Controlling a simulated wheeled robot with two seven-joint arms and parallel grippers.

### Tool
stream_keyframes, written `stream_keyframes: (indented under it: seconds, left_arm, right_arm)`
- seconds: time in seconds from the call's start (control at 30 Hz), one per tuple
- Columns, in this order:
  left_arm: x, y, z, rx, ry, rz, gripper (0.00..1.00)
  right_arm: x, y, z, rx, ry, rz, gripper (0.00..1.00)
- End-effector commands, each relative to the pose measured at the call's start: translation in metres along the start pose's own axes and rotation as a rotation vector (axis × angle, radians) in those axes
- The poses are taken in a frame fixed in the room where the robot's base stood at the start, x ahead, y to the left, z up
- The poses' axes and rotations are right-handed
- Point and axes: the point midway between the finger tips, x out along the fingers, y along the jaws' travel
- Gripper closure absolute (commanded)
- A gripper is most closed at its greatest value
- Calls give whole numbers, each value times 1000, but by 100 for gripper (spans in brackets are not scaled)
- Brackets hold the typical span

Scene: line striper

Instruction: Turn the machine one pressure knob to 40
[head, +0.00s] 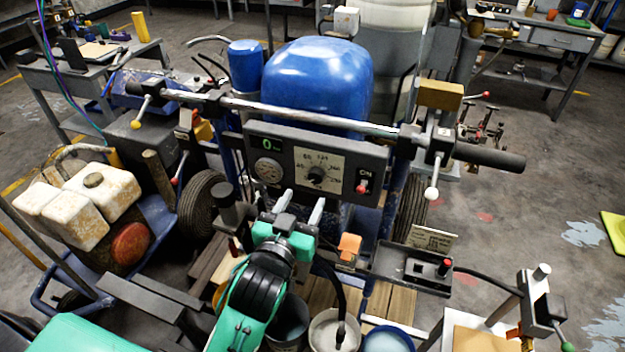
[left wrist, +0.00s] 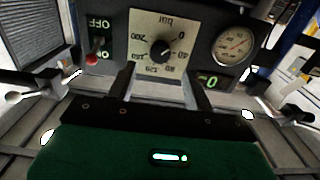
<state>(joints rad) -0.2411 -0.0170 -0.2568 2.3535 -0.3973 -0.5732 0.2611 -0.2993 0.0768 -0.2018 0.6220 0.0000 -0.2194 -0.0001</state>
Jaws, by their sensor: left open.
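The pressure knob (head: 316,175) is a black round knob on a pale dial plate in the middle of the machine's dark control panel (head: 376,163). In the left wrist view the knob (left wrist: 162,50) and its bar scale appear upside down. Its light mark seems to point towards the 0, though it is small. The green digital display (head: 267,143) reads 0. My left gripper (head: 303,197) is open just in front of and below the knob. In the left wrist view its two fingers (left wrist: 160,75) stand apart on either side of the knob, without visible contact. My right gripper is not in view.
A round gauge (head: 267,171) sits left of the dial, and a red-tipped ON/OFF switch (head: 362,187) right of it. A handlebar (head: 290,112) with levers crosses above the panel. A black tray (head: 411,268) and buckets (head: 335,330) lie below. A blue tank (head: 318,78) stands behind.

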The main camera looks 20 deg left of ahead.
Motion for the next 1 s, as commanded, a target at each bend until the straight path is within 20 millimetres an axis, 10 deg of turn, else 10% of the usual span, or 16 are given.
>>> stream_keyframes:
  seconds: [0.4, 0.8, 1.0]
  left_arm:
    - [58, 0, -1, 1, 0, 0, 48]
    - [65, 0, 0, 1, 0, 0, 48]
    - [64, 0, 0, 1, 0, 0, 85]
  right_arm:
    - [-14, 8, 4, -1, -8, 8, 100]
    - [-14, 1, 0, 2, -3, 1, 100]
    - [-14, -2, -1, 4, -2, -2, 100]
